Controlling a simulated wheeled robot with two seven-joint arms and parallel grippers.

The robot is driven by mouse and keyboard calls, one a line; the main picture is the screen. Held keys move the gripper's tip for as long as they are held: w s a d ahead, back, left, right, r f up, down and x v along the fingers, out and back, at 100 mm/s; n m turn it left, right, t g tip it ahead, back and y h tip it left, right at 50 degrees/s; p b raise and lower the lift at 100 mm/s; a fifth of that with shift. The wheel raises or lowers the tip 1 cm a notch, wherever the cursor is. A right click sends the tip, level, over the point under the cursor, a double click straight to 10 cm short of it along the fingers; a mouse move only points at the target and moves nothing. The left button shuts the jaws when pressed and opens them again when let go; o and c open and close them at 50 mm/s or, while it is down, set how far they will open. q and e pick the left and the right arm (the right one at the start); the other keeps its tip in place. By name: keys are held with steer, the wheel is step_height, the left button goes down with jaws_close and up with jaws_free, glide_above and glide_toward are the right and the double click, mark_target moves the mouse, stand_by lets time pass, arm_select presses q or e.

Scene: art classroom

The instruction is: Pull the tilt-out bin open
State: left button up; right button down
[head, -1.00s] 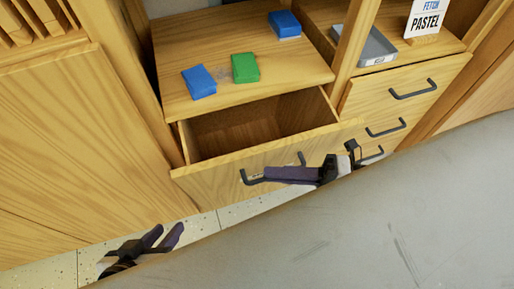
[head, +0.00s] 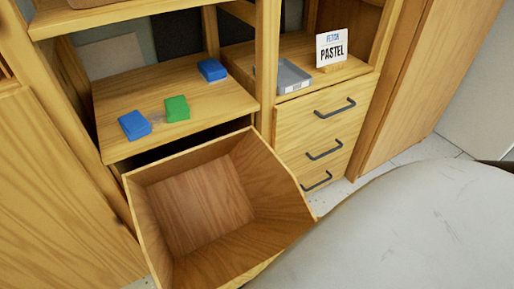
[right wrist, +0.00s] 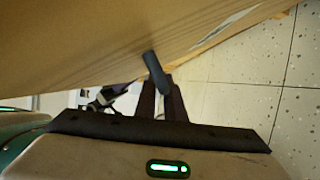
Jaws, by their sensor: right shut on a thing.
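The tilt-out bin (head: 205,205) is a wooden box under the shelf, tilted far out with its empty inside facing up. Its front and handle are hidden in the head view. In the right wrist view, the bin's front panel (right wrist: 80,45) fills the upper left and its dark handle (right wrist: 154,70) sticks out. My right gripper (right wrist: 163,88) is shut on that handle. What looks like my left gripper (right wrist: 110,96) shows small behind, apart from the handle; its jaws are unclear. Neither gripper shows in the head view.
Blue blocks (head: 134,125) and a green block (head: 176,108) lie on the shelf (head: 150,90) above the bin. To the right are drawers (head: 320,130), a grey tray (head: 285,78) and a PASTEL sign (head: 333,47). Speckled floor (right wrist: 240,110) is clear beside the handle.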

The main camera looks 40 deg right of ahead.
steer(key=shift+w+d+r, duration=0.15)
steer(key=shift+w, duration=0.05)
steer(key=c, duration=1.8)
jaws_free()
steer(key=shift+c, duration=0.2)
arm_select(q)
steer(key=shift+a+f+p, duration=0.3)
steer(key=shift+f+p, duration=0.15)
steer(key=shift+p, duration=0.15)
arm_select(e)
steer(key=v, duration=1)
steer(key=shift+s, duration=0.2)
